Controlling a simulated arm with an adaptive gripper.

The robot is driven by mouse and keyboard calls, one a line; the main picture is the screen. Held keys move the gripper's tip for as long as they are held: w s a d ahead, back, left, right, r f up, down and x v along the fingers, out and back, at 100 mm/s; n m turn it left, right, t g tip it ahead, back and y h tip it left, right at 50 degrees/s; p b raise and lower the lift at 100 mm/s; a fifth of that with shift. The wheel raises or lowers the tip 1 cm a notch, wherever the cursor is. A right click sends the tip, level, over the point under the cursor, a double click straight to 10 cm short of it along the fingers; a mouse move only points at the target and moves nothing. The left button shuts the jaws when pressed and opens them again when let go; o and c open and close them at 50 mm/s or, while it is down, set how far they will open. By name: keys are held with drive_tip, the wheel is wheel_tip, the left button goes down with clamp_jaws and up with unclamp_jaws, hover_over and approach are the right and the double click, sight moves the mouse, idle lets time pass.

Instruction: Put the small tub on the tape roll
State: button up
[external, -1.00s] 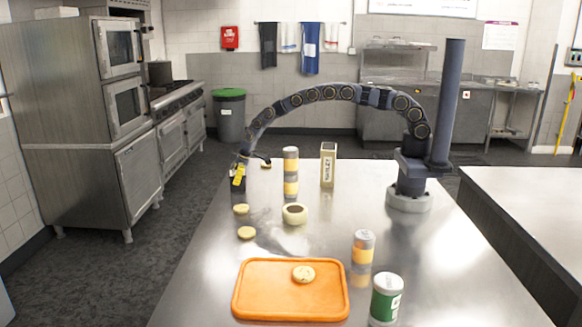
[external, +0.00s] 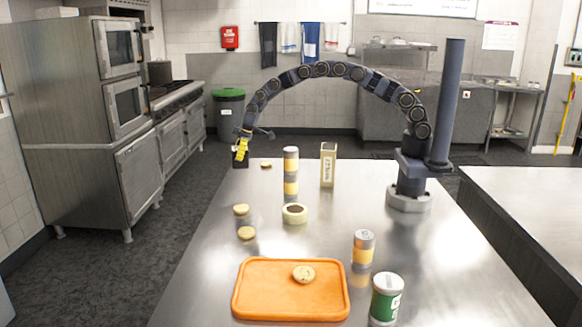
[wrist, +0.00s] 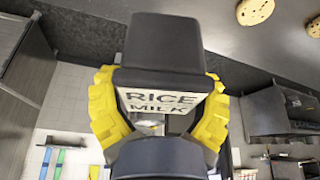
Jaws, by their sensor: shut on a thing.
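My gripper (external: 241,149) has yellow fingers and is raised over the far left edge of the table. It is shut on a small dark tub (wrist: 160,52) with a white label reading RICE MILK. A finger presses on each side of the tub in the wrist view. In the external view the tub (external: 240,161) is small and partly hidden by the fingers. The tape roll (external: 295,220) is a cream ring with a dark centre, lying flat mid-table. It stands apart from my gripper, to the right and nearer the camera.
A stack of tins (external: 291,175) and a tall carton (external: 328,166) stand behind the tape roll. Cookies (external: 241,210) lie to its left. An orange tray (external: 255,300) bearing a cookie, a tin (external: 363,249) and a green can (external: 387,300) are at the front.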

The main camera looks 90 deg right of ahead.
drive_tip(key=s+a+r+n+g+y, duration=0.15)
drive_tip(key=s+a+n, duration=0.45)
drive_tip(key=s+a, duration=1.3)
approach(289, 212)
drive_tip(key=shift+w+a+f, duration=0.35)
drive_tip(key=shift+w+a, duration=0.1)
drive_tip(key=shift+a, duration=0.1)
drive_tip(key=shift+w+f, duration=0.1)
drive_tip(key=shift+f, duration=1.75)
drive_tip(key=shift+f, duration=0.1)
drive_tip(key=o, duration=1.1)
drive_tip(key=v, duration=1.1)
drive_tip(key=s+d+r+m+g+h, duration=0.1)
drive_tip(key=s+d+r+m, duration=0.2)
drive_tip(key=s, duration=0.5)
drive_tip(key=s+d+r+m+g, duration=0.2)
drive_tip(key=s+r, duration=0.4)
drive_tip(key=s, duration=0.3)
drive_tip(key=s+d+r+m+g+h, duration=0.1)
drive_tip(key=s+d+r+m, duration=0.3)
drive_tip(key=s, duration=0.5)
drive_tip(key=shift+s+d+r+g+h, duration=0.25)
drive_tip(key=shift+d+r+h, duration=0.1)
drive_tip(key=shift+d, duration=0.15)
